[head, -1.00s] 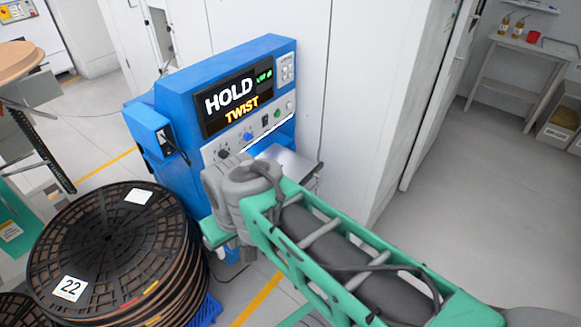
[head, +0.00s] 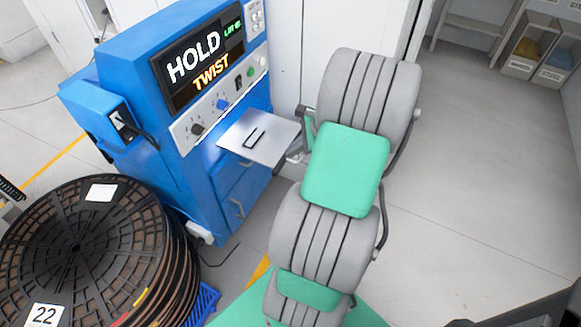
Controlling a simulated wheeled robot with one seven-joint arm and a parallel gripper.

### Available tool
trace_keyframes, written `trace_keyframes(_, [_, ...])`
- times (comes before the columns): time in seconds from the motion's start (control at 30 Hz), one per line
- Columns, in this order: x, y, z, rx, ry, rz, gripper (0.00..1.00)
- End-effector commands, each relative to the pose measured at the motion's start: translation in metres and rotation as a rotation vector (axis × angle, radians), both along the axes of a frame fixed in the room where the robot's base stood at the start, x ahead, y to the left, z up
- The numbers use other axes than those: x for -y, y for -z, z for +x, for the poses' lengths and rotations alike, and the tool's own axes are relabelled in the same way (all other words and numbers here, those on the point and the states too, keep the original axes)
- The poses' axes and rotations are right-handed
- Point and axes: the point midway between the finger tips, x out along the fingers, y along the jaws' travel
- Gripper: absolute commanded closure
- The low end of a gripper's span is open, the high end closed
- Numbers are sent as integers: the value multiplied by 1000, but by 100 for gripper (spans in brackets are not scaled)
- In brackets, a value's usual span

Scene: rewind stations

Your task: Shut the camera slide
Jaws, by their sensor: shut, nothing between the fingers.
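A flat silver plate (head: 280,138) with a black handle (head: 255,137) juts out from the front of the blue machine (head: 120,60), below its row of knobs. It looks like the camera slide, standing out from the machine. My arm (head: 345,170), grey with green covers, fills the middle of the view just right of the plate. A dark bracket-like part shows between the plate's right corner and my arm; I cannot tell whether anything touches.
The machine's screen (head: 200,62) reads HOLD and TWIST. A stack of black reels (head: 80,240) marked 22 stands at the lower left on a blue pallet. White cabinets (head: 330,25) stand behind. Shelving with bins (head: 535,55) is at the upper right; the floor before it is clear.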

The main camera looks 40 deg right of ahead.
Motion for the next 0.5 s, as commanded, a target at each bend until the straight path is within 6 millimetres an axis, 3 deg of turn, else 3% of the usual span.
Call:
trace_keyframes(0.03, [28,26,-19,9,163,102,100])
trace_keyframes(0.1, [53,41,-37,28,336,218,100])
trace_keyframes(0.2, [71,51,-53,48,475,317,100])
trace_keyframes(0.33, [73,56,-52,54,514,351,100])
trace_keyframes(0.5, [65,77,-32,52,508,349,100])
